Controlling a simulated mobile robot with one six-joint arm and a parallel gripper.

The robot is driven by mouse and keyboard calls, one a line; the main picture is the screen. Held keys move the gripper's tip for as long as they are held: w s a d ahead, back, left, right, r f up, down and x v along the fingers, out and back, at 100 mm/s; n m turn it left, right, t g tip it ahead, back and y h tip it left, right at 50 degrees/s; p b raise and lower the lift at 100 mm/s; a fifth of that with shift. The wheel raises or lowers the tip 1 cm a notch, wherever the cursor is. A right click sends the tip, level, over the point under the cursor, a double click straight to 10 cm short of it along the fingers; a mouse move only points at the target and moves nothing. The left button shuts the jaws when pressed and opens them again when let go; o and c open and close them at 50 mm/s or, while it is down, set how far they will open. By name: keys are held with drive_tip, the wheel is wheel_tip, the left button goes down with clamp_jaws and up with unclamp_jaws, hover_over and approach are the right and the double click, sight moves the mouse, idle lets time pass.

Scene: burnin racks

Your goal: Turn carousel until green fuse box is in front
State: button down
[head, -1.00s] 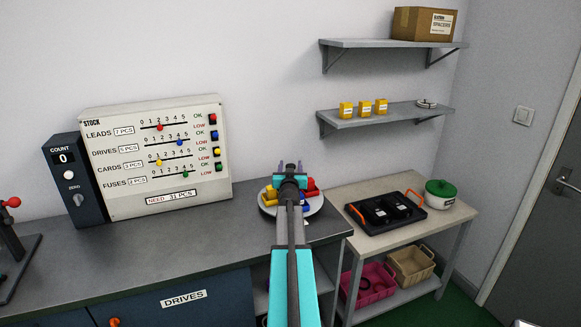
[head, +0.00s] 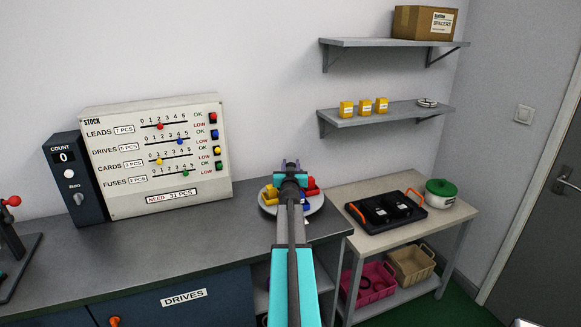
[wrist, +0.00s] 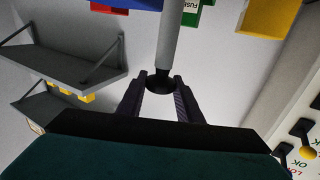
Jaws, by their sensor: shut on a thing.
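The carousel (head: 268,209) is a round pale turntable on the bench's right end, with yellow, blue and red boxes showing around my arm. My gripper (head: 290,164) is over it in the head view and hides its middle. In the wrist view my gripper (wrist: 160,100) has its two dark fingers on either side of a black knob (wrist: 160,83) at the end of a grey post (wrist: 172,45), shut on it. The green fuse box (wrist: 190,16) shows at the top edge, beside the post, partly cut off. In the head view the green box is hidden.
The stock board (head: 155,150) stands at the back left, beside a count box (head: 72,180). A side table right of the carousel holds a black tray (head: 440,207) and a green-lidded pot (head: 441,192). Wall shelves hang above. The bench middle is clear.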

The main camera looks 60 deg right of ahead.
drive_tip(key=b, duration=0.3)
drive_tip(key=shift+w, duration=0.25)
drive_tip(key=b, duration=0.2)
drive_tip(key=shift+d+t+b, duration=0.3)
drive_tip(key=shift+t+b, duration=0.1)
drive_tip(key=shift+w+d+b, duration=0.1)
drive_tip(key=shift+d+b, duration=0.1)
drive_tip(key=shift+b, duration=0.8)
